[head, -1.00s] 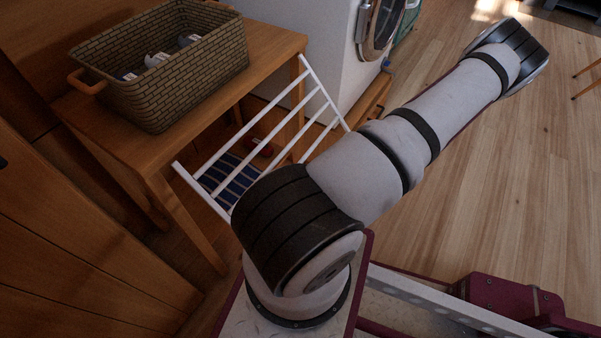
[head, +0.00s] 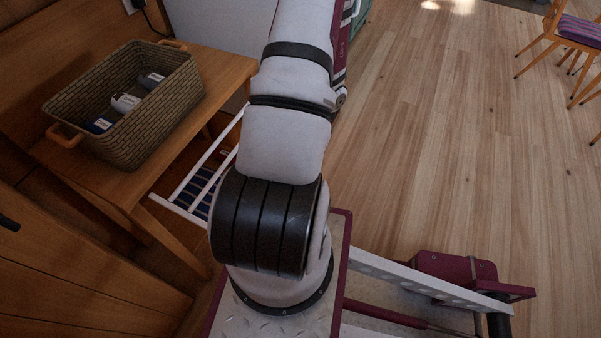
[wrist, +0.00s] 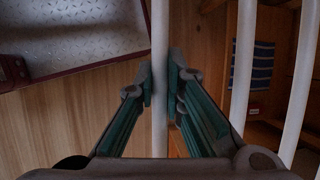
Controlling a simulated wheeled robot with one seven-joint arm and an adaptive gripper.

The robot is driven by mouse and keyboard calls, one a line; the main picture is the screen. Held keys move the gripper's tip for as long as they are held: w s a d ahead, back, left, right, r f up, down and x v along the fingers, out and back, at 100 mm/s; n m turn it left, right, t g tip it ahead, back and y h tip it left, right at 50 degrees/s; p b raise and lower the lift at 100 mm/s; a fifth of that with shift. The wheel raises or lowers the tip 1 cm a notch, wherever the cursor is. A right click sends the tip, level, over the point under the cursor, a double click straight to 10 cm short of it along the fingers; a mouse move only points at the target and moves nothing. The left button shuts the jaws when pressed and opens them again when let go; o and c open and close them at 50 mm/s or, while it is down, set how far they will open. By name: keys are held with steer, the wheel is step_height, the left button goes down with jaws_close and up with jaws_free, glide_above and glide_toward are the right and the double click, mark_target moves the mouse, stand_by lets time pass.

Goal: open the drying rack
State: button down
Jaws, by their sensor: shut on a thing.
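The drying rack (head: 180,211) is a white frame of thin bars that sticks out below the wooden table's edge in the head view. My arm hides its right part there. In the wrist view one white bar (wrist: 159,30) runs up the middle, and two more rack bars show to its right. My gripper (wrist: 160,88) has its two fingers on either side of the middle bar and is shut on it. My gripper is hidden behind my arm in the head view.
A woven basket (head: 160,130) with several small containers stands on the wooden table (head: 222,68). A blue striped cloth (wrist: 263,66) lies behind the bars. Chairs (head: 572,32) stand at the far right. The floor (head: 430,150) between is clear.

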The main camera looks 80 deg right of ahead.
steer(key=r, duration=0.1)
steer(key=r+p, duration=0.1)
steer(key=shift+s+r, duration=0.3)
steer(key=shift+w+a+r+p, duration=0.1)
steer(key=shift+r+p, duration=0.5)
steer(key=shift+r, duration=0.5)
steer(key=c, duration=1.7)
jaws_free()
steer(key=shift+r, duration=0.1)
steer(key=shift+o, duration=0.2)
steer(key=v, duration=1.2)
steer(key=shift+w, duration=0.15)
steer(key=shift+w, duration=0.1)
